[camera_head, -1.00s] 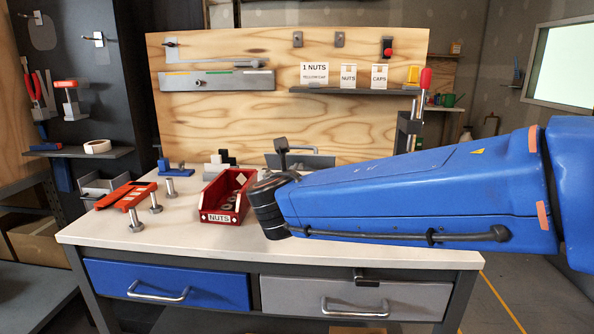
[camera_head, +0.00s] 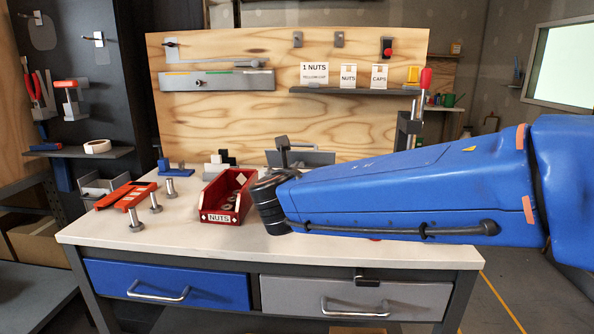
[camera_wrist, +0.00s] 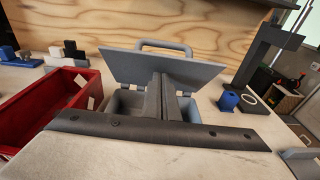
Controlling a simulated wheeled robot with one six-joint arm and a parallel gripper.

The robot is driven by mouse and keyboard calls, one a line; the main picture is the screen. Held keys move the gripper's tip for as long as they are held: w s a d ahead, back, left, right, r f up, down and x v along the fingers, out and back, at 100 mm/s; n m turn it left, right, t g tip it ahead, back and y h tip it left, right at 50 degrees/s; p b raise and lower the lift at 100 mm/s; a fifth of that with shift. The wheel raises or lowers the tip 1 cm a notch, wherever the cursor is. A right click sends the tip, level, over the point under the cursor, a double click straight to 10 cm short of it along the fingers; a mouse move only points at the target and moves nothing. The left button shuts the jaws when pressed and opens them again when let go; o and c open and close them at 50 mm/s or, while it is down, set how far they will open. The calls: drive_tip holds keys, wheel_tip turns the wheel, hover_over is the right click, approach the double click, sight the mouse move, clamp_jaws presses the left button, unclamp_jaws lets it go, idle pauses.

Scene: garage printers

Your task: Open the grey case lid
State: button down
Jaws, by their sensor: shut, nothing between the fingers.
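The grey case (camera_wrist: 122,104) stands on the workbench near the plywood back panel. Its grey lid (camera_wrist: 135,67) is raised and tilted steeply, with the lid handle (camera_wrist: 166,45) along the top edge. Part of the case's inside shows below the lid. The lid also shows in the head view (camera_head: 315,158), with the case body hidden behind my arm. My gripper (camera_wrist: 160,82) is shut and empty. Its fingers stand in front of the lid and over the case opening in the wrist view; whether they touch the lid is not clear.
A red nuts bin (camera_head: 222,200) stands left of my wrist. The bench's front left is clear.

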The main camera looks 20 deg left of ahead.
drive_tip(key=shift+r+x, duration=0.15)
drive_tip(key=shift+x, duration=0.85)
drive_tip(key=shift+r+x, duration=0.15)
drive_tip(key=shift+x, duration=0.85)
drive_tip(key=shift+r+x, duration=0.2)
drive_tip(key=shift+x, duration=0.8)
idle(2.1)
drive_tip(key=shift+f+v, duration=0.2)
drive_tip(key=shift+v, duration=1)
drive_tip(key=shift+f+v, duration=0.2)
drive_tip(key=shift+v, duration=1)
drive_tip(key=shift+s, duration=0.1)
